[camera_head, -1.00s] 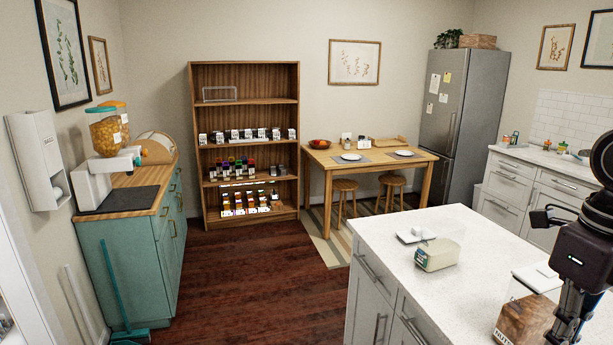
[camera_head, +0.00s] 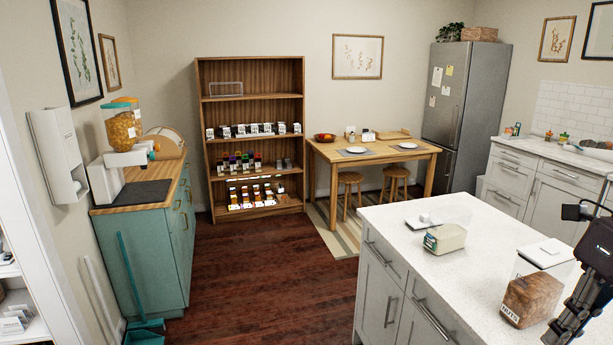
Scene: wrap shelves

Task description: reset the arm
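My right arm comes in at the right edge of the head view, with its gripper (camera_head: 572,318) low in the corner. Dark links hang over the right side of the white island counter (camera_head: 400,215). The gripper's fingers run toward the bottom edge, and I cannot tell whether they are apart or closed. It is beside a clear container of brown contents (camera_head: 532,295) with a white lid; whether they touch is unclear. My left arm and gripper are out of view.
A clear tub of pale contents (camera_head: 445,238) stands on the island. A teal cabinet (camera_head: 150,240) with a dispenser (camera_head: 122,130) is at left. A wooden shelf (camera_head: 250,100) holds small packages. A broom (camera_head: 133,285) leans on the cabinet. The dark floor (camera_head: 260,270) between is open.

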